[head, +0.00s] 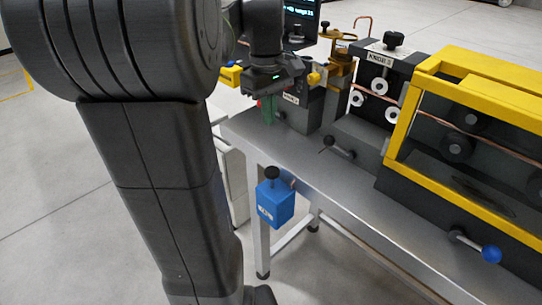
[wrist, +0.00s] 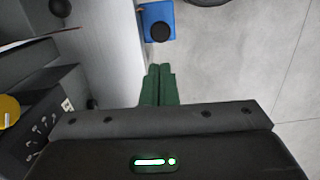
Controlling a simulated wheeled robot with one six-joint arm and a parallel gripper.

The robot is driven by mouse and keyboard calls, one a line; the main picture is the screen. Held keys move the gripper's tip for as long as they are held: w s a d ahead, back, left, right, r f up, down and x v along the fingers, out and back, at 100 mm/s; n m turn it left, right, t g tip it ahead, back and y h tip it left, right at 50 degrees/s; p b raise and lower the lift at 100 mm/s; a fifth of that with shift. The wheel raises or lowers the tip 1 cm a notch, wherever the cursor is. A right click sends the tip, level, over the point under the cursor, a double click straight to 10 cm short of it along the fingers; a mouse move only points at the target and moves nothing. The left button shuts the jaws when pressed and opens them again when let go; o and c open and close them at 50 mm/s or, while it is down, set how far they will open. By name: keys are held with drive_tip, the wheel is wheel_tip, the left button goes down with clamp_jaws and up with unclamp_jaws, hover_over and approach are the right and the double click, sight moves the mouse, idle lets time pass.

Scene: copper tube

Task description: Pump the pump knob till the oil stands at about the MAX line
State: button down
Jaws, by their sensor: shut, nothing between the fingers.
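The pump is a blue box (head: 275,204) on the front side of the bench, with a black pump knob (head: 271,173) standing up on top. A small white marking shows on its front face, too small to read. No oil level or MAX line can be made out. In the wrist view the blue box (wrist: 150,12) and black knob (wrist: 160,32) are at the top, beyond my fingertips. My gripper (head: 268,110) is above the bench's left end, up and behind the pump. Its green fingers (wrist: 159,70) are shut together, empty and apart from the knob.
The metal bench (head: 300,160) carries a roller unit labelled KNOB 3 (head: 378,75) and a yellow-framed guard (head: 402,125) on the right. A blue-ball lever (head: 491,254) and a black-ended lever (head: 328,141) stick out. Open floor lies in front of the bench.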

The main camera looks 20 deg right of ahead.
sight(271, 170)
idle(0.4)
drive_tip(key=f, duration=0.9)
drive_tip(key=s+f, duration=0.1)
drive_tip(key=f, duration=0.4)
wheel_tip(271, 170, down, 3)
drive_tip(key=shift+r+b, duration=0.1)
drive_tip(key=shift+b, duration=0.6)
